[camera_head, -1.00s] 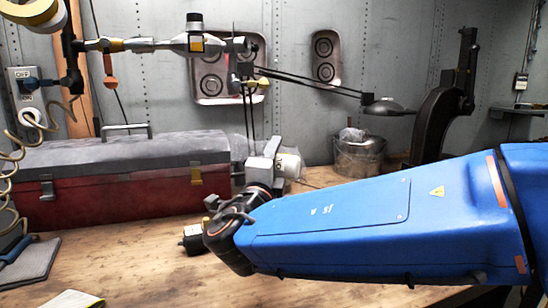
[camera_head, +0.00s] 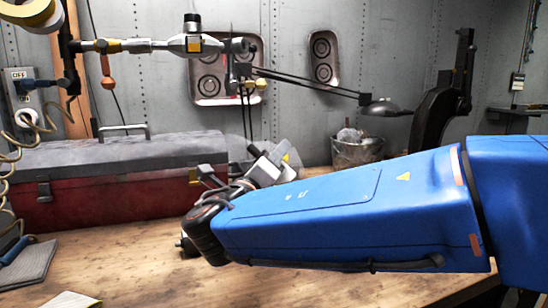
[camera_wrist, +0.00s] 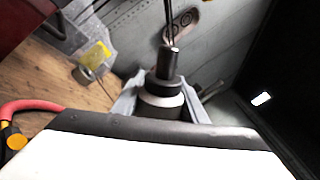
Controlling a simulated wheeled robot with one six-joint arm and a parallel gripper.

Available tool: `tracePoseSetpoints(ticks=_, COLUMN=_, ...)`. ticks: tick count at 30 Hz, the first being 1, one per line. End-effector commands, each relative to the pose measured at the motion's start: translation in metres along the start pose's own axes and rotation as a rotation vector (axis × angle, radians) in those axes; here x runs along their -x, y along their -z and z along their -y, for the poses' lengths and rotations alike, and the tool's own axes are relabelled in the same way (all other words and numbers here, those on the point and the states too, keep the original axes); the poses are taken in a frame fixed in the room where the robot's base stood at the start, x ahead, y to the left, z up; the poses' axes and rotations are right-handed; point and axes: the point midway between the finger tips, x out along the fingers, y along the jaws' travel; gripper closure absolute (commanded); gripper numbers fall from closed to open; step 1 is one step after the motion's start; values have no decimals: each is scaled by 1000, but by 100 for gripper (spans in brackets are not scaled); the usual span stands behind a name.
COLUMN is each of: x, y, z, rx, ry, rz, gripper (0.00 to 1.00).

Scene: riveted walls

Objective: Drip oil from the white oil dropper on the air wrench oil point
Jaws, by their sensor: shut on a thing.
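A silver tool with a yellow patch, which I take for the air wrench (camera_head: 165,45), hangs level at upper left in the head view. A black knob stands on top of it; I cannot tell its oil point. My gripper (camera_head: 262,150) is below and right of it, tilted. In the wrist view my grey fingers (camera_wrist: 160,102) are shut around a dark cylinder with a pale band and metal tip, which I take for the oil dropper (camera_wrist: 168,65). The rest of the dropper is hidden, and the gripper is apart from the wrench.
A red toolbox (camera_head: 110,190) with a grey lid stands left on the bench (camera_head: 130,265). A lamp (camera_head: 385,108) on a thin jointed arm reaches across behind my gripper. A metal bucket (camera_head: 357,150) stands at the back. A coiled hose (camera_head: 35,135) hangs at left. The front bench is mostly clear.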

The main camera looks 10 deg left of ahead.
Motion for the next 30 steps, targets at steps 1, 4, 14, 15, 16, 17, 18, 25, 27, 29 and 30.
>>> tracePoseSetpoints(ticks=1, x=0, y=0, z=0, rx=-41, ry=0, rz=-11, gripper=93)
tracePoseSetpoints(ticks=4, x=0, y=1, z=0, rx=-98, ry=1, rz=-27, gripper=93)
tracePoseSetpoints(ticks=14, x=0, y=1, z=0, rx=-117, ry=1, rz=-31, gripper=93)
tracePoseSetpoints(ticks=15, x=0, y=1, z=1, rx=-128, ry=1, rz=-34, gripper=93)
tracePoseSetpoints(ticks=16, x=0, y=1, z=1, rx=-144, ry=1, rz=-38, gripper=93)
tracePoseSetpoints(ticks=17, x=0, y=1, z=1, rx=-167, ry=1, rz=-44, gripper=93)
tracePoseSetpoints(ticks=18, x=0, y=1, z=1, rx=-207, ry=1, rz=-55, gripper=93)
tracePoseSetpoints(ticks=25, x=0, y=4, z=1, rx=-461, ry=0, rz=-123, gripper=93)
tracePoseSetpoints(ticks=27, x=0, y=5, z=1, rx=-506, ry=0, rz=-134, gripper=93)
tracePoseSetpoints(ticks=29, x=0, y=5, z=0, rx=-528, ry=0, rz=-141, gripper=93)
tracePoseSetpoints(ticks=30, x=0, y=6, z=0, rx=-534, ry=0, rz=-143, gripper=93)
